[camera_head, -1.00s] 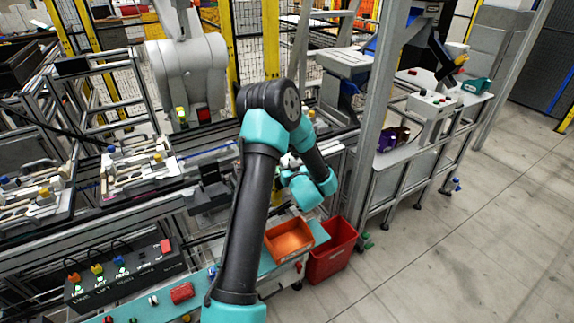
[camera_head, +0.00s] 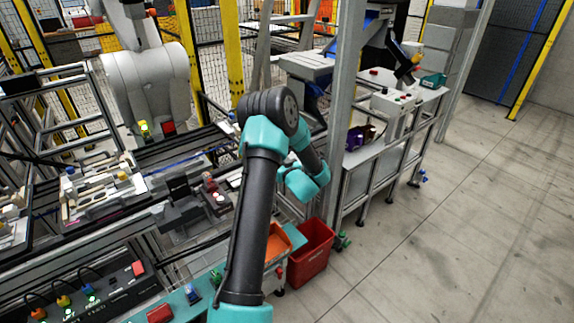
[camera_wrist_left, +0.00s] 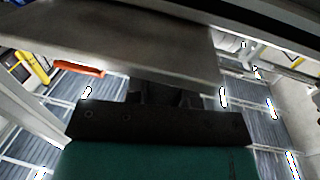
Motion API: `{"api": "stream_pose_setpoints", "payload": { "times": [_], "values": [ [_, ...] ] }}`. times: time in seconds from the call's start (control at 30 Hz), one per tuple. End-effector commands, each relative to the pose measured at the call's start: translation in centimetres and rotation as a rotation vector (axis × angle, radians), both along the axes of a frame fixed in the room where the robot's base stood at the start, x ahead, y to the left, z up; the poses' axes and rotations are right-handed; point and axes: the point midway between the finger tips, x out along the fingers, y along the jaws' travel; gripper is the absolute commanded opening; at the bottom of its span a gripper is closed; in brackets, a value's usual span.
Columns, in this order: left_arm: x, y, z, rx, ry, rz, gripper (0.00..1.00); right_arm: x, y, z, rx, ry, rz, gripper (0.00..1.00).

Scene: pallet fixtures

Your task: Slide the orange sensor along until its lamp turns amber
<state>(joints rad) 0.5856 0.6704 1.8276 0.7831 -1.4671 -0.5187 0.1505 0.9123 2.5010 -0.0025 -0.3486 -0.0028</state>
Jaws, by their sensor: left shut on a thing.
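In the left wrist view the dark body and short fingers of my left gripper (camera_wrist_left: 165,98) lie close against a broad grey-brown surface (camera_wrist_left: 130,45). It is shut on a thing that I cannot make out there. In the head view one teal and black arm of mine rises through the middle and bends down beyond its elbow; its gripper is hidden. I cannot pick out the orange sensor or its lamp for certain in either view. My right gripper is not identifiable in view.
A conveyor line carries a pallet fixture (camera_head: 105,190). A black control box (camera_head: 100,290) with coloured plugs sits at the lower left. An orange tray (camera_head: 291,237) and a red bin (camera_head: 312,252) stand beside my arm. The floor (camera_head: 450,230) at right is clear.

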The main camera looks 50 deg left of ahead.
Motion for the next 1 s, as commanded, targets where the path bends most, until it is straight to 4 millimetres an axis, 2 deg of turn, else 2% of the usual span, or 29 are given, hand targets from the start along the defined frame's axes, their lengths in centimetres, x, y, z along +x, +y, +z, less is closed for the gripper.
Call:
{"api": "stream_pose_setpoints", "payload": {
  "times": [0.27,0.3,0.53,0.83,1.0],
  "values": [
    [0.0,0.0,0.0,-0.001,0.001,-0.001,0.0,0.0,0.0,0.0,0.0,0.0,0.001,0.57],
    [0.0,0.0,0.0,0.0,0.001,-0.001,0.26,0.0,0.0,0.0,0.0,0.0,0.001,0.57],
    [0.0,-0.1,0.0,0.0,0.0,0.0,0.48,0.0,0.0,0.0,0.0,0.0,0.0,0.57],
    [0.0,-0.2,0.0,-0.001,0.0,-0.001,0.48,0.0,0.0,0.0,0.0,0.0,0.0,0.57],
    [-0.1,-1.3,0.0,-0.002,0.001,-0.002,0.48,0.0,0.0,0.0,0.0,0.0,0.0,0.57]
  ]
}}
